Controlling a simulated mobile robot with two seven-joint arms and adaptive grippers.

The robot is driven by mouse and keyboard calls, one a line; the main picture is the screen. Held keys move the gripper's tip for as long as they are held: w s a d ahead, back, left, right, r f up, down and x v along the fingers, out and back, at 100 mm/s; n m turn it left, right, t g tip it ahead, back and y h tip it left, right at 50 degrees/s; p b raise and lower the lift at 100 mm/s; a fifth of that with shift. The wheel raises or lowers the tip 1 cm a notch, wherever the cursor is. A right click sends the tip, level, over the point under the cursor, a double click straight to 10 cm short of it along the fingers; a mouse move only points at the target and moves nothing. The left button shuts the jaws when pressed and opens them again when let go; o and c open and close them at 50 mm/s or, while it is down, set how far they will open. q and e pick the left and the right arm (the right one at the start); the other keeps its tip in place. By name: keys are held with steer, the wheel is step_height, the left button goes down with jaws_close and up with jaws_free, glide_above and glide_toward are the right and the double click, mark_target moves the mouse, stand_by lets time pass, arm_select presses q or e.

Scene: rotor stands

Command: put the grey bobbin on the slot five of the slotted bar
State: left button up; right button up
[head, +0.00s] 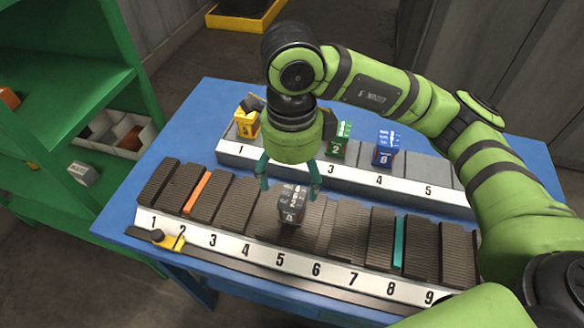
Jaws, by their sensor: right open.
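The grey bobbin (291,204), a dark block with white markings, stands upright on the ribbed dark top of the slotted bar (232,249), above the label 5. My right gripper (289,186) comes down from above. Its teal fingers are open, one on each side of the bobbin's upper part, with visible gaps. The bobbin's underside and its exact seating in the slot are hidden. My left gripper is not in view.
A numbered grey rack (405,165) behind holds a yellow bobbin (246,124), a green bobbin (338,150) and a blue bobbin (384,155). A yellow-black part (168,241) sits at the bar's front left. Green shelving (112,70) stands left of the blue table (190,128).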

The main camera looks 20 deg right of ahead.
steer(key=shift+r, duration=1.05)
